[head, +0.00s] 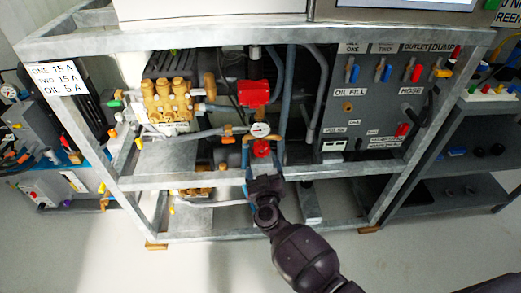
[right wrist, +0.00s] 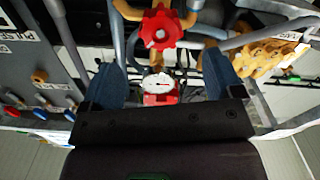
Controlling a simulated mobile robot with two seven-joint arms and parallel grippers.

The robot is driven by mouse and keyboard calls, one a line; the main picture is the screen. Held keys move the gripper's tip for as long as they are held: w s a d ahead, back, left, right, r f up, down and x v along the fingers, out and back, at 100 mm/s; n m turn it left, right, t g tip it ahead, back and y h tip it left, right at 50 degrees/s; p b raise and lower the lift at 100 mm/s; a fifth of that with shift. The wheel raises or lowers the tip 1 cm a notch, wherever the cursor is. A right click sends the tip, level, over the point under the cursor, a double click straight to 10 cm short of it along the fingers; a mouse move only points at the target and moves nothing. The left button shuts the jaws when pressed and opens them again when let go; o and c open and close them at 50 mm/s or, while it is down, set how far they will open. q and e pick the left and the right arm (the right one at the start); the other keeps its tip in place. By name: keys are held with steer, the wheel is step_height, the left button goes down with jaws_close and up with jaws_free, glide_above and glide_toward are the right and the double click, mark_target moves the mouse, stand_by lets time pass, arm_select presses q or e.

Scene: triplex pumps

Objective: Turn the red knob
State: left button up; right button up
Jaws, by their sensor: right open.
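The red knob (head: 262,148) is a small lobed handwheel on the pipework in the middle of the pump frame, just below a round white gauge (head: 260,129). In the right wrist view the red knob (right wrist: 160,30) shows whole, with a pale centre. My right gripper (head: 263,168) comes up from below, close in front of the knob. Its two blue fingers are spread apart and empty in the right wrist view (right wrist: 162,65). The knob lies near the tips, between their lines; I cannot tell the remaining depth. My left gripper is not in view.
A larger red part (head: 255,92) sits above the gauge. A brass pump (head: 167,99) is at left, a grey control panel (head: 375,100) at right. Metal frame bars (head: 190,181) cross below the knob. Grey hoses and pipes run close around it. The floor in front is clear.

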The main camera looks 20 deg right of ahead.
mark_target(262, 154)
steer(key=x, duration=0.2)
steer(key=b+x, duration=0.1)
steer(key=x, duration=0.2)
steer(key=f+b+x, duration=0.1)
steer(key=x, duration=0.1)
steer(key=shift+w+d, duration=0.1)
steer(key=shift+w, duration=0.15)
steer(key=shift+w+d+r+b, duration=0.15)
steer(key=shift+w+b, duration=0.15)
steer(key=shift+w, duration=0.2)
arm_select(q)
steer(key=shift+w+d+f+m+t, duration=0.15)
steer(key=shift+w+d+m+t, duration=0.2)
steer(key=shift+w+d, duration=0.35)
arm_select(e)
steer(key=shift+w+r, duration=0.15)
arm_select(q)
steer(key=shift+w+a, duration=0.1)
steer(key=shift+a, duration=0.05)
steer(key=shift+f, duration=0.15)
arm_select(e)
steer(key=c, duration=0.9)
